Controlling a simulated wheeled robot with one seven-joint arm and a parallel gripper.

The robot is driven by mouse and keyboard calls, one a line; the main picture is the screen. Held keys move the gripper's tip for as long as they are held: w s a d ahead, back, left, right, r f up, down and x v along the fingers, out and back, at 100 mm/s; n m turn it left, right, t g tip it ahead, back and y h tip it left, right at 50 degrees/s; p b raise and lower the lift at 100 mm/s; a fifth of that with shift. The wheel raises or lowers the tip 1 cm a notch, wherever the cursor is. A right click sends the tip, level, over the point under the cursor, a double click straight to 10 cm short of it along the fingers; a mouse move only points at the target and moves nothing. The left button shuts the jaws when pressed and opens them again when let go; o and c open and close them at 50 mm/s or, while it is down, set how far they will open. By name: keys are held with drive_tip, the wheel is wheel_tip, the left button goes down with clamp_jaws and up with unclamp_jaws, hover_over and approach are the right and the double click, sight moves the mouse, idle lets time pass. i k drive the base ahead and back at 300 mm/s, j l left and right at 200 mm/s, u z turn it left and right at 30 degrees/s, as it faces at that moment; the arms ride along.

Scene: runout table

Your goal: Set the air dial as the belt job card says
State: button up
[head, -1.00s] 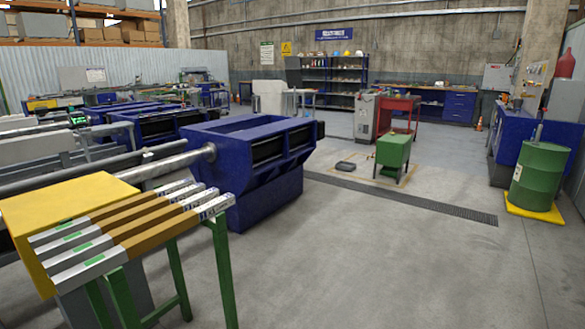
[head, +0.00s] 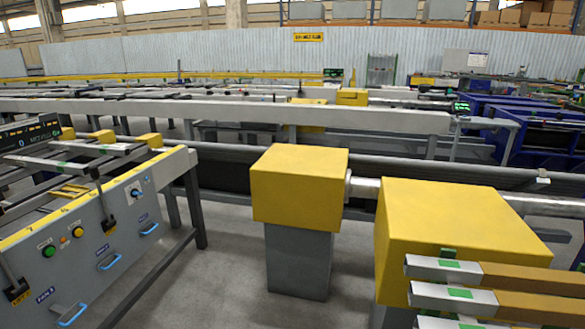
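A small dial (head: 137,191) with a blue knob on a pale plate is on the grey side panel of the runout table (head: 190,158) at the left. Its marks and pointer are too small to read, and I cannot tell whether it is the air dial. No belt job card can be made out. My gripper is not in view.
A green button (head: 48,251), a yellow-orange button (head: 78,231) and several blue handles (head: 110,262) are on the same panel. A yellow box on a grey pedestal (head: 299,185) and a larger yellow box (head: 450,225) stand to the right. Grey floor (head: 225,270) lies between.

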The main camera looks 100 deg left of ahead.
sight(134, 193)
drive_tip(key=j+u, duration=0.1)
drive_tip(key=u, duration=0.3)
drive_tip(key=j+u, duration=0.15)
drive_tip(key=u, duration=0.25)
drive_tip(key=j+u, duration=0.1)
drive_tip(key=u, duration=0.35)
drive_tip(key=i+j+u, duration=0.1)
drive_tip(key=u, duration=0.3)
drive_tip(key=j+u, duration=0.1)
drive_tip(key=u, duration=0.3)
drive_tip(key=i+j+u, duration=0.15)
drive_tip(key=u, duration=0.2)
drive_tip(key=i+j+u, duration=0.1)
drive_tip(key=i+u, duration=0.65)
drive_tip(key=i, duration=0.4)
